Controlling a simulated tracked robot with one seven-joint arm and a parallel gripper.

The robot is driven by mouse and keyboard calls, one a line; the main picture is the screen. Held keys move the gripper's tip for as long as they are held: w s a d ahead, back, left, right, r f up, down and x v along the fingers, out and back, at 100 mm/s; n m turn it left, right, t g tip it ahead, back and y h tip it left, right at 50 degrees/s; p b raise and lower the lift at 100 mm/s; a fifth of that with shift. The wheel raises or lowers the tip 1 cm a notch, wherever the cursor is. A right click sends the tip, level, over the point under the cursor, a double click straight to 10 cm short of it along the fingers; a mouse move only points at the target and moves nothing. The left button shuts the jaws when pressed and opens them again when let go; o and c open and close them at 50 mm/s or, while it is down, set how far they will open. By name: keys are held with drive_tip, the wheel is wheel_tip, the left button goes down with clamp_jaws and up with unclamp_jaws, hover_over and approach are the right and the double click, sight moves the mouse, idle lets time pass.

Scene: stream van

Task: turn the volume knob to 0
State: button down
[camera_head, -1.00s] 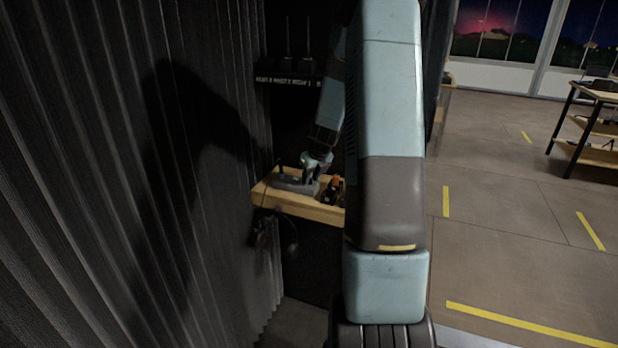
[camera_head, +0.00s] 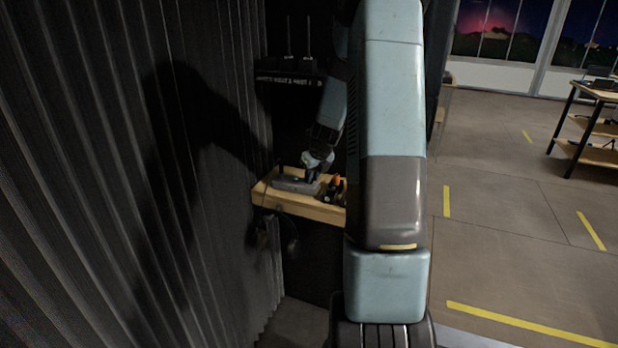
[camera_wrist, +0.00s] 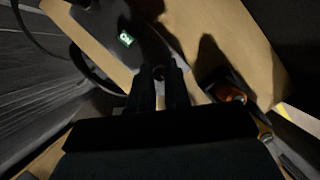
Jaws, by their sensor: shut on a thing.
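A dark grey device (camera_head: 292,184) sits on a wooden shelf (camera_head: 300,206). In the wrist view, the device (camera_wrist: 150,48) has a small lit green display (camera_wrist: 126,39). A small dark round knob (camera_wrist: 158,72) shows at the tips of my gripper (camera_wrist: 159,76). My gripper is shut on this knob, with one finger on each side. In the head view, my gripper (camera_head: 312,174) reaches down onto the device. The knob is mostly hidden by the fingers, and its marking cannot be read.
An orange-topped dark item (camera_wrist: 228,92) stands close on the right of my gripper. A dark cable (camera_wrist: 88,70) loops at the left of the device. A dark unit with antennas (camera_head: 290,78) is on the wall behind. A corrugated wall (camera_head: 130,200) is at left.

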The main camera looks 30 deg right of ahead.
drive_tip(key=shift+n, duration=0.5)
drive_tip(key=n+y, duration=0.1)
drive_tip(key=n, duration=0.2)
drive_tip(key=shift+d+n+y, duration=0.1)
drive_tip(key=shift+n+y, duration=0.2)
drive_tip(key=shift+w+d+n+g+y, duration=0.1)
drive_tip(key=shift+n+g+y, duration=0.5)
drive_tip(key=shift+n, duration=1.5)
drive_tip(key=c, duration=1.1)
unclamp_jaws()
drive_tip(key=shift+r, duration=0.1)
